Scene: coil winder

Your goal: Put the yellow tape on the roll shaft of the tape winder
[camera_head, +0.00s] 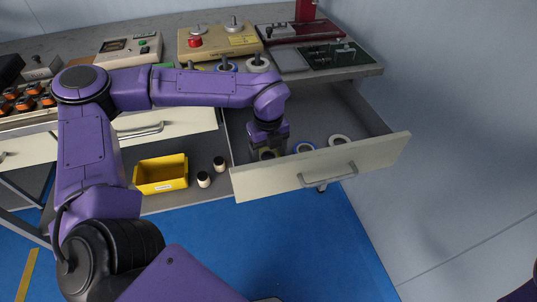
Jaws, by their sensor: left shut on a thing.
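My left gripper (268,146) reaches down into the open drawer (320,172), near its front left corner. It is shut on a small yellowish roll (267,155), probably the yellow tape, mostly hidden by the gripper and the drawer front. A blue-rimmed roll (304,147) and a white roll (339,140) lie to its right in the drawer. On the bench above stands a beige machine (218,43) with a red button and metal posts on top. I cannot tell for certain which device is the tape winder or which part is its roll shaft. My right gripper is out of view.
Several spools (257,63) stand at the bench's front edge, behind my left forearm. A red-posted device (305,12) and a green plate (331,54) are at the bench's right. A yellow bin (161,174) and two small jars (203,179) are left of the drawer.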

